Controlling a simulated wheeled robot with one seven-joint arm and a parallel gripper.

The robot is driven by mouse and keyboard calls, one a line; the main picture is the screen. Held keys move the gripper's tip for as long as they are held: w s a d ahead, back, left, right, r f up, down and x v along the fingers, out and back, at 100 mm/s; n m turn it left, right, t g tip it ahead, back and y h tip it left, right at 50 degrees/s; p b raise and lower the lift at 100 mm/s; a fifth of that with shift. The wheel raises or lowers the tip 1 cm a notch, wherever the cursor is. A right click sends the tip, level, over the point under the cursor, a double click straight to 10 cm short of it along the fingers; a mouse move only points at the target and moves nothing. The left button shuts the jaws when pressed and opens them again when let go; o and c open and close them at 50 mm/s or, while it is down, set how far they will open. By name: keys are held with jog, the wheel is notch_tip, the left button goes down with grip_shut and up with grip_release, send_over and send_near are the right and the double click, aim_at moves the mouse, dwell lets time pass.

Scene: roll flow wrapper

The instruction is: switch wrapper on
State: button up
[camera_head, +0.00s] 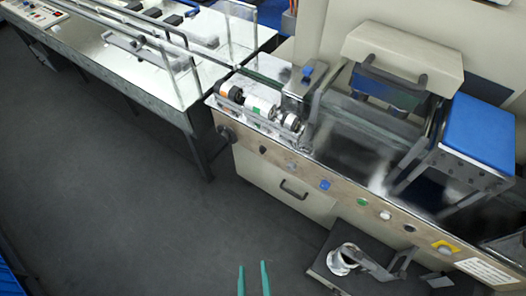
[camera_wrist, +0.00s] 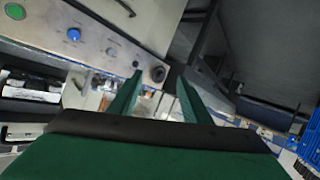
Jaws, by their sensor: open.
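The wrapper (camera_head: 262,175) is a beige machine with a metal control strip along its front edge. From left to right the strip carries a black knob (camera_head: 226,133), two small knobs, a blue button (camera_head: 325,185), a green button (camera_head: 361,202), a white button (camera_head: 385,214), a dark round control (camera_head: 410,228) and a yellow-backed control (camera_head: 445,246). My gripper (camera_head: 252,266) shows two green fingers, open and empty, at the bottom edge, apart from the panel. In the wrist view the fingers (camera_wrist: 159,82) are spread; the green button (camera_wrist: 15,11) and blue button (camera_wrist: 73,34) lie upper left.
A film roll in a bracket (camera_head: 342,261) sticks out low at the front right. A drawer handle (camera_head: 294,189) is below the strip. A long metal conveyor table (camera_head: 115,75) runs to the upper left. The grey floor (camera_head: 120,210) on the left is clear.

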jog(key=w+a+f+n+g+h, duration=0.15)
jog(key=w+f+n, duration=0.4)
jog(key=f, duration=0.55)
jog(key=n+t+h, duration=0.3)
jog(key=n+h, duration=0.5)
jog(key=h, duration=0.2)
send_near(261, 152)
jog(key=shift+m+g, duration=0.25)
jog(key=x, duration=0.8)
jog(key=shift+w+r, duration=0.1)
jog(key=shift+r, duration=0.05)
jog(key=shift+c, duration=0.6)
jog(key=c, duration=0.9)
